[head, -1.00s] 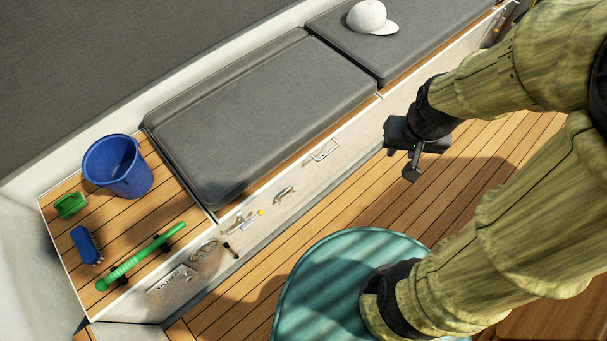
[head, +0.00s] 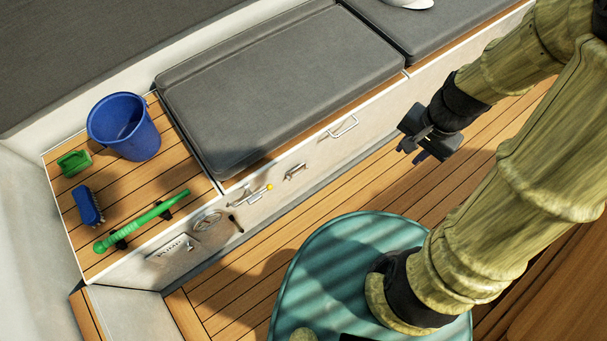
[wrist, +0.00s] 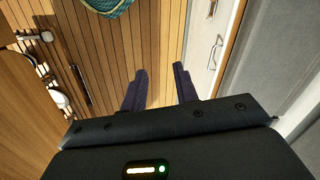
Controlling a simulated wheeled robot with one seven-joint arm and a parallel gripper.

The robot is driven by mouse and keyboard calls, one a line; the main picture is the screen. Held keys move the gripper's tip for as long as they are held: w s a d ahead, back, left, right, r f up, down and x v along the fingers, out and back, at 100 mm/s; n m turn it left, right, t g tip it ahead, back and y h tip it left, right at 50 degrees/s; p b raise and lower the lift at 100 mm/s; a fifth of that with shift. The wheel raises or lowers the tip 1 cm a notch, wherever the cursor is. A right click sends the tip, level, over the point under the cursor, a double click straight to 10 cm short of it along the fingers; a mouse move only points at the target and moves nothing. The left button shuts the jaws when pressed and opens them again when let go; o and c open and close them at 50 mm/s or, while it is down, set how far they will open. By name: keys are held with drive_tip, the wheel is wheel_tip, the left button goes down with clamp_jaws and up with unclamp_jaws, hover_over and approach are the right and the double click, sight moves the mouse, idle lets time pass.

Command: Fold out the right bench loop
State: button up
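The right bench loop, a pale metal loop (head: 343,127), sits high on the white bench front (head: 330,158), below the dark cushion. It also shows in the wrist view (wrist: 216,52), to the right of the fingers; I cannot tell how far it stands out from the panel. My gripper (head: 412,152) hangs over the wooden floor, to the right of the loop and apart from it. In the wrist view my gripper (wrist: 159,70) has its two dark fingers apart with nothing between them.
A small latch (head: 295,172) and a coiled line (head: 207,221) are farther left on the bench front. A blue bucket (head: 124,127), blue brush (head: 88,206) and green-handled tool (head: 150,218) rest on the bench's wooden end. The floor (head: 325,208) beside the bench is clear.

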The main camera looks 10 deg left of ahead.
drive_tip(key=a+f+m+g+y+b, duration=0.1)
drive_tip(key=a+f+m+y+b, duration=0.25)
drive_tip(key=f+m+b, duration=0.75)
drive_tip(key=a+f+m+g+y+b, duration=0.2)
drive_tip(key=a+f+m+y+b, duration=0.3)
drive_tip(key=f, duration=1.3)
drive_tip(key=w+a+f+m+t+y+b, duration=0.1)
drive_tip(key=w+f+m+t+y+b, duration=0.1)
drive_tip(key=f+m+b, duration=0.6)
drive_tip(key=w+a+f+m+t+y+b, duration=0.1)
drive_tip(key=w+f+m+t+y+b, duration=0.2)
drive_tip(key=w+f+m+t+b, duration=0.2)
wheel_tip(320, 180, down, 7)
drive_tip(key=w+m+b, duration=0.1)
drive_tip(key=m+b, duration=0.2)
drive_tip(key=m, duration=0.3)
drive_tip(key=shift+w+a+t, duration=0.15)
drive_tip(key=shift+w+t, duration=0.15)
drive_tip(key=shift+w, duration=0.05)
drive_tip(key=b+x, duration=0.6)
drive_tip(key=x, duration=1.1)
drive_tip(key=shift+a+b, duration=0.2)
drive_tip(key=shift+b, duration=0.1)
